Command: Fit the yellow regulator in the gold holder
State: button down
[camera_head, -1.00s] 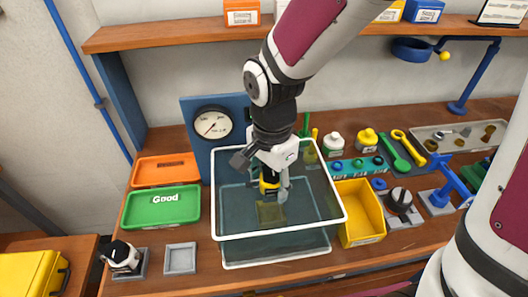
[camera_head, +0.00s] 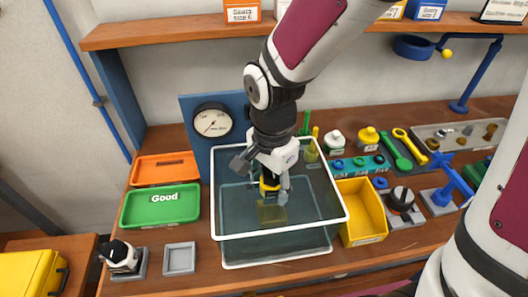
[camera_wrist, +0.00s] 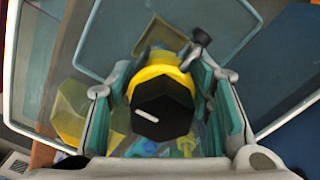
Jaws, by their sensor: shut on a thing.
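The yellow regulator (camera_head: 269,186) has a black knob and is held in my gripper (camera_head: 270,190), inside the clear tank. In the wrist view the regulator (camera_wrist: 160,72) sits between the two fingers of my gripper (camera_wrist: 160,95), its black hexagonal knob with a white mark facing the camera. The gold holder (camera_head: 271,214) is a square translucent-looking block on the tank floor, just below the regulator. The holder (camera_wrist: 163,35) shows partly behind the regulator in the wrist view. Whether the regulator touches the holder cannot be told.
The clear tank (camera_head: 216,236) has raised walls with a white rim around my gripper. A yellow bin (camera_head: 361,240) stands close on its right. Green (camera_head: 134,218) and orange (camera_head: 140,180) trays lie on its left. A gauge panel (camera_head: 186,115) stands behind.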

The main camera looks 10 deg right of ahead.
jog(key=shift+f+b, duration=2.5)
jog(key=shift+f, duration=1.2)
dwell(4.3)
